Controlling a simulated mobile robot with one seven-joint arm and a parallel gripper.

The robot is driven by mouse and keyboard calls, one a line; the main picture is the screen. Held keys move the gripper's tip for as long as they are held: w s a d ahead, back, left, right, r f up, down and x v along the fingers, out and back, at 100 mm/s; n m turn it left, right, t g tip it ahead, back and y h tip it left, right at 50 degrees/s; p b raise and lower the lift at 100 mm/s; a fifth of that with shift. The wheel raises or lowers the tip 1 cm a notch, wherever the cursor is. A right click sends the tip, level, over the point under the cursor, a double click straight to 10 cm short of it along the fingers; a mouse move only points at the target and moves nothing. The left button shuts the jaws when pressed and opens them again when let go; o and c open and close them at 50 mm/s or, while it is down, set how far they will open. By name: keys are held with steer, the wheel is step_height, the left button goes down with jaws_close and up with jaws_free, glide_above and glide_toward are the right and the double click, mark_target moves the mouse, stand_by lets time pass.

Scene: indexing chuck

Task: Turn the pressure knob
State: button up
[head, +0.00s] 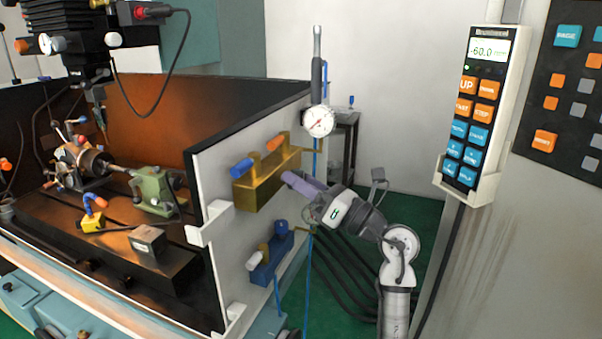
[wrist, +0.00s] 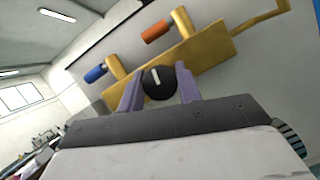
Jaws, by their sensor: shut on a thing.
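The pressure knob (wrist: 159,82) is black and round with a white pointer line. It sits on the side of a brass manifold block (wrist: 212,50), which also shows in the head view (head: 259,187) on the white panel. My gripper (wrist: 160,92) has its two purple fingers on either side of the knob and is shut on it. In the head view my gripper (head: 300,184) reaches the manifold's lower right part from the right. The fingers hide the knob in that view.
The manifold carries a blue-handled lever (head: 241,168) and an orange-handled lever (head: 276,143). A pressure gauge (head: 318,121) stands above right. A blue valve block (head: 270,258) sits below. A control pendant (head: 476,110) hangs at right. Black hoses (head: 345,262) run below my arm.

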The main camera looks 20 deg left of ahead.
steer(key=m+t+p, duration=0.1)
steer(key=m+p, duration=0.2)
steer(key=m+t+h+p, duration=0.1)
steer(key=m+p, duration=0.1)
steer(key=shift+r+t, duration=0.3)
steer(key=m+t+p, duration=0.1)
steer(key=m+p, duration=0.2)
steer(key=shift+f+h, duration=0.2)
steer(key=shift+h, duration=0.2)
steer(key=shift+f, duration=0.1)
steer(key=o, duration=1)
steer(key=shift+c, duration=0.2)
steer(key=b+v, duration=0.5)
steer(key=v, duration=0.9)
